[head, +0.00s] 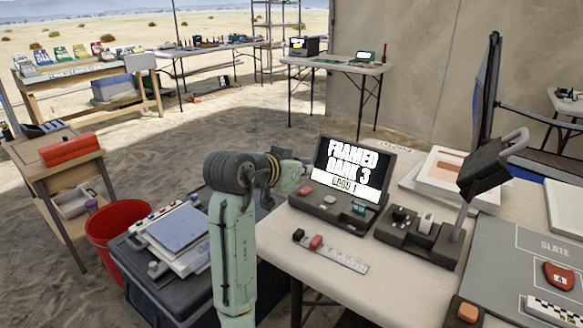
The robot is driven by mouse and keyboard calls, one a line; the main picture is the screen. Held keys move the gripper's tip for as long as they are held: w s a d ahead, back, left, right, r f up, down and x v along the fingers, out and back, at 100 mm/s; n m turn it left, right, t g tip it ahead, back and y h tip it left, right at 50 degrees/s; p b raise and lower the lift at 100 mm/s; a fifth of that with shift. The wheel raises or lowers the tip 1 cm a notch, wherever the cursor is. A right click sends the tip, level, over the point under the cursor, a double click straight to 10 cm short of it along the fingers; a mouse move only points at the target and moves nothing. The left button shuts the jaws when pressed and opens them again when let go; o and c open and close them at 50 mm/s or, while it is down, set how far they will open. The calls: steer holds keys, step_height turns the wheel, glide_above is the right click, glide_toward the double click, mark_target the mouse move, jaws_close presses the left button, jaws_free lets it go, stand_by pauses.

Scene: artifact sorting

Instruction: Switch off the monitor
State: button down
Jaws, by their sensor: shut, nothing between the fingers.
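The monitor (354,165) stands on the light table, its screen lit with white text on black reading "FRAMED DARK 3" and a smaller line below. Its dark base (335,211) carries a red button (305,191) at the left, a grey control (329,199) in the middle and a teal button (359,208) at the right. My gripper (299,173) is just left of the screen, above the base's left end near the red button. It looks shut and empty. The wrist partly hides the gripper, and I cannot tell whether it touches anything.
A dark device (421,236) with a tilted head (484,170) stands right of the monitor. A white strip (335,252) with small blocks lies in front. A grey slate board (520,255) fills the table's right. A red bucket (117,228) and a dark case (150,285) stand left.

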mark_target(305, 191)
steer(key=shift+s+a+f, duration=0.1)
steer(key=shift+s+f, duration=0.05)
steer(key=shift+f, duration=0.85)
steer(key=shift+s+a+f, duration=0.1)
steer(key=shift+s+f, duration=0.05)
steer(key=shift+f, duration=0.8)
steer(key=f+b, duration=0.2)
steer(key=b, duration=0.1)
steer(key=shift+s+a+t+h, duration=0.1)
steer(key=shift+s+t+h, duration=0.1)
steer(key=shift+t+h, duration=0.15)
steer(key=shift+a+r+t, duration=0.1)
steer(key=shift+r+t, duration=0.15)
steer(key=shift+t, duration=0.1)
steer(key=shift+r, duration=0.25)
